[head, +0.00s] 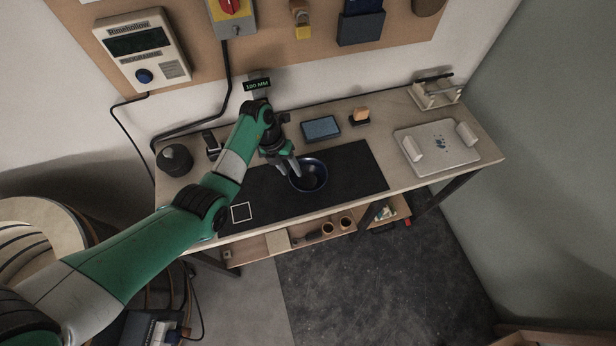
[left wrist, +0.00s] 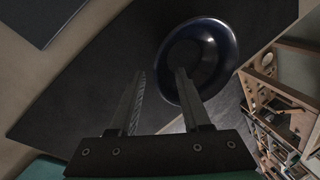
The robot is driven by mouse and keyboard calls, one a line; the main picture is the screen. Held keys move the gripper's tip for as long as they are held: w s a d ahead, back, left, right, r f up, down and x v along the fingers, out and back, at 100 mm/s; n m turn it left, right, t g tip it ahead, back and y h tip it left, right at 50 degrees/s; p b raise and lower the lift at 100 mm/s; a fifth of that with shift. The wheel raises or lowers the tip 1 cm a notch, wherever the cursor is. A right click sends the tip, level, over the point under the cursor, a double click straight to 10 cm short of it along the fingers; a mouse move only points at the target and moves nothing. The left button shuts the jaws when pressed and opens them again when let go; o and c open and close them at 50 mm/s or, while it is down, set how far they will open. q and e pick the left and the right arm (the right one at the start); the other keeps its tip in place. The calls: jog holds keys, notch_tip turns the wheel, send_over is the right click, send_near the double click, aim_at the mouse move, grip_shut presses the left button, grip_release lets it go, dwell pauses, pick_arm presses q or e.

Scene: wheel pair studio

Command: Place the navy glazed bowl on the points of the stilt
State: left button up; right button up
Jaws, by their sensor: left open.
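The navy glazed bowl (head: 312,178) stands upright on the dark mat, its dark hollow facing up. My left gripper (head: 296,168) reaches in from the left and is at the bowl's left rim. In the left wrist view the bowl (left wrist: 222,50) lies at upper right. There the open jaws of the left gripper (left wrist: 160,74) have one finger overlapping the bowl's inside and the other outside it. I cannot tell whether either finger touches the wall. I cannot make out the stilt in either view. My right gripper is not in view.
The dark mat (head: 350,170) has a white square outline (head: 242,212) at its left front. A blue block (head: 321,128) and a small orange-topped item (head: 361,116) stand behind it. A white board (head: 437,160) with two white rolls lies right. A dark round object (head: 174,159) stands left.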

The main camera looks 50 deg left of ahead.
pick_arm(q)
jog(key=shift+x, duration=0.85)
grip_shut()
dwell(0.8)
